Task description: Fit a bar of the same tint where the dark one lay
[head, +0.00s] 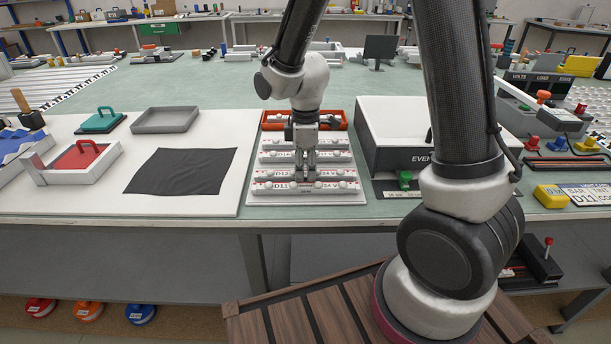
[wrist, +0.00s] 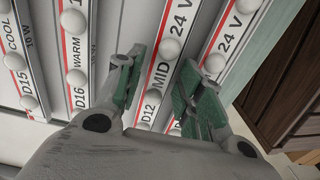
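A pale panel (head: 354,196) holds several white light bars with round white knobs and red-edged labels. In the wrist view, bars read D15 COOL (wrist: 17,62), D16 WARM (wrist: 75,60) and D12 MID, 24 V (wrist: 162,75); another 24 V bar (wrist: 232,35) lies to the right. My gripper (head: 305,180) is down at the near bars. In the wrist view its green-padded fingers (wrist: 160,82) stand apart on either side of the D12 MID bar. I cannot tell whether they touch it. No bar looks clearly dark; part of the near rows is hidden by the gripper.
An orange tray (head: 336,115) lies at the panel's back. A white-topped box (head: 400,112) with a dark front stands close on the right. A black cloth (head: 182,171), grey tray (head: 165,119) and red-handled block (head: 78,158) lie on the white board (head: 190,208) at left.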

